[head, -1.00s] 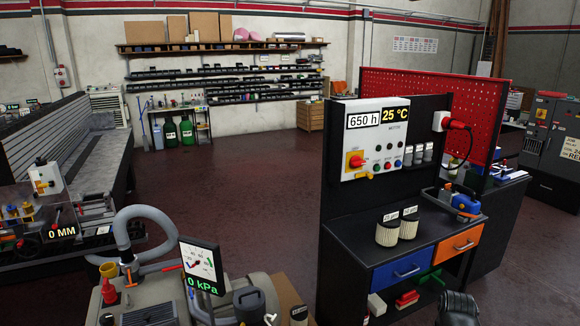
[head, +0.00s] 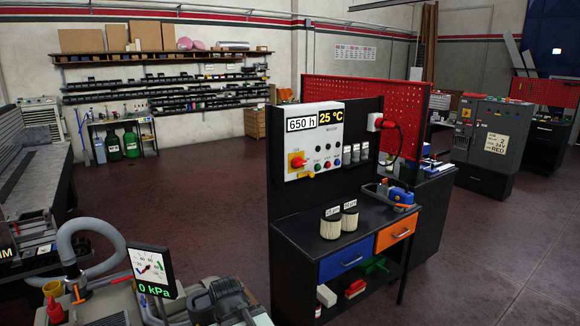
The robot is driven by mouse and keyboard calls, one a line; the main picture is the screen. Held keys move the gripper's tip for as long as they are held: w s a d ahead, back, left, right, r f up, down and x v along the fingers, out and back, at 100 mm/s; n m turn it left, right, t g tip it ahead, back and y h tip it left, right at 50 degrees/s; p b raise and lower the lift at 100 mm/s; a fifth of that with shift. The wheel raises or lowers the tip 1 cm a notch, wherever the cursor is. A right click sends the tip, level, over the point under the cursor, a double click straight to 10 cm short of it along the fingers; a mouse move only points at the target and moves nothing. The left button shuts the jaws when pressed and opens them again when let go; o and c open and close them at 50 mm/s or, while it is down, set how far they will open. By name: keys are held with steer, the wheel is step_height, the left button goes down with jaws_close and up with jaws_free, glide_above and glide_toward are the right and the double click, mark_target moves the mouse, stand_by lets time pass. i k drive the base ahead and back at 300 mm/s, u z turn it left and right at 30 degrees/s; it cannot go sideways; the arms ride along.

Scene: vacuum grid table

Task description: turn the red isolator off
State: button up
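A white control box (head: 311,139) is mounted on the black back panel of a workbench. An orange-red rotary isolator (head: 298,161) on a yellow plate sits at its lower left. Its handle looks roughly level, but its on/off marking is too small to read. A second small red-and-yellow switch (head: 466,114) shows on the grey cabinet (head: 492,138) at the far right. Which of the two is the task's isolator is not certain from this view. My gripper is not in this view.
The workbench has blue (head: 347,259) and orange (head: 395,233) drawers and two pale filter cylinders (head: 331,228). A vacuum pump with a gauge reading 0 kPa (head: 152,273) stands at the lower left. Open floor (head: 470,260) lies to the right of the bench.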

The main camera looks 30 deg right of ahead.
mark_target(297, 162)
steer(key=u, duration=0.1)
steer(key=i, duration=0.85)
steer(key=z, duration=0.05)
